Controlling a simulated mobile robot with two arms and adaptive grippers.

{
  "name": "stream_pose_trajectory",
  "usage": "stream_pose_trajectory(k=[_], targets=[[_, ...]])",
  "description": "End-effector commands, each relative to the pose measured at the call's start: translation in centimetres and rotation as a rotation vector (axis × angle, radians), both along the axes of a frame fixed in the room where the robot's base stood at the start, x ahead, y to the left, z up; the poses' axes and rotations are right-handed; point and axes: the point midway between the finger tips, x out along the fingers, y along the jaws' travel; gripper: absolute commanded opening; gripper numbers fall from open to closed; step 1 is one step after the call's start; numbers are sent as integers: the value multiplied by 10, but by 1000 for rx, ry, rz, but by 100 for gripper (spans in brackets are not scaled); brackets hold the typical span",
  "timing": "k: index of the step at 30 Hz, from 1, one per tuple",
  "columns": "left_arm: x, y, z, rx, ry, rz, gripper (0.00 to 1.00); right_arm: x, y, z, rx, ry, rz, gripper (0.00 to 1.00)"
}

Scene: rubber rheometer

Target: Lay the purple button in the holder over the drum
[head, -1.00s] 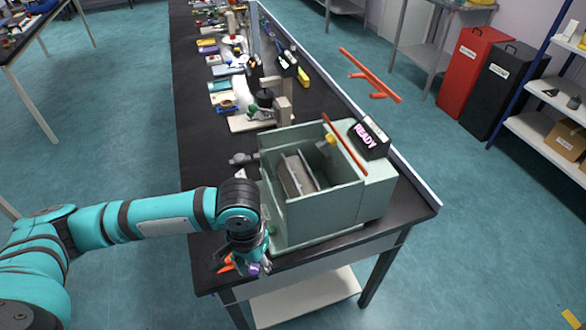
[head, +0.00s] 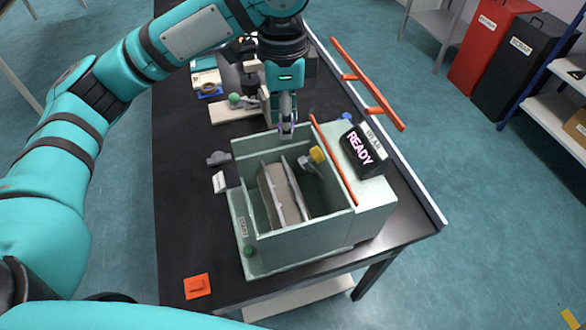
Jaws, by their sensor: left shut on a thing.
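My left gripper (head: 287,128) points down at the back edge of the open pale green machine (head: 305,235). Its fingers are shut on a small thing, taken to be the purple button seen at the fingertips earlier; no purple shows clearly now. Inside the machine is a wide grey drum (head: 280,190) with a plate edge along it. A holder arm with a yellow knob (head: 317,154) sits by the drum's back right, to the right of and nearer than the gripper. My right gripper is not in view.
A display reading READY (head: 362,150) stands on the machine's right side, next to an orange-red bar (head: 333,160). An orange square (head: 197,286) lies on the black bench (head: 185,220) at front left.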

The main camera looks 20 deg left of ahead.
Motion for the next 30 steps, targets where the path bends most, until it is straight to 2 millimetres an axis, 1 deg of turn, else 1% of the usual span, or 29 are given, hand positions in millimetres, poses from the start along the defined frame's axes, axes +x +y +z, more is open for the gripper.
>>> stream_pose_trajectory(k=[1,2,4,5,6,8,9,12,13,14,16,18,21,23,26,28,30], targets=[[-2,0,-9,-1,6,-2,7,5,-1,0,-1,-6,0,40],[-2,0,-14,-1,6,-2,7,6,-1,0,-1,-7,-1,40],[-3,0,-31,-1,9,-2,7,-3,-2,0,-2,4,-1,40],[-3,0,-39,-1,9,-2,7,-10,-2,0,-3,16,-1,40],[-3,0,-50,-1,9,-1,7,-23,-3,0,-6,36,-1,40],[-3,1,-64,1,7,2,7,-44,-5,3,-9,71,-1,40],[-3,1,-75,2,7,1,7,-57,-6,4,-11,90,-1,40],[-4,1,-100,2,6,1,7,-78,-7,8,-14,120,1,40],[-3,1,-107,1,5,2,7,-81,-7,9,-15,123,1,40],[-4,1,-113,2,6,1,7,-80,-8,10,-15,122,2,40],[-3,1,-124,1,4,0,7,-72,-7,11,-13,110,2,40],[-3,0,-132,0,2,1,7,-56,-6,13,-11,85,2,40],[-3,0,-138,0,1,2,7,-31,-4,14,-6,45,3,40],[-3,0,-143,-1,2,2,7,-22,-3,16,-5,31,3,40],[-4,1,-155,2,4,1,7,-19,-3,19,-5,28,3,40],[-4,1,-165,2,4,1,7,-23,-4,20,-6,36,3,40],[-4,1,-174,1,4,1,7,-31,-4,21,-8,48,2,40]])
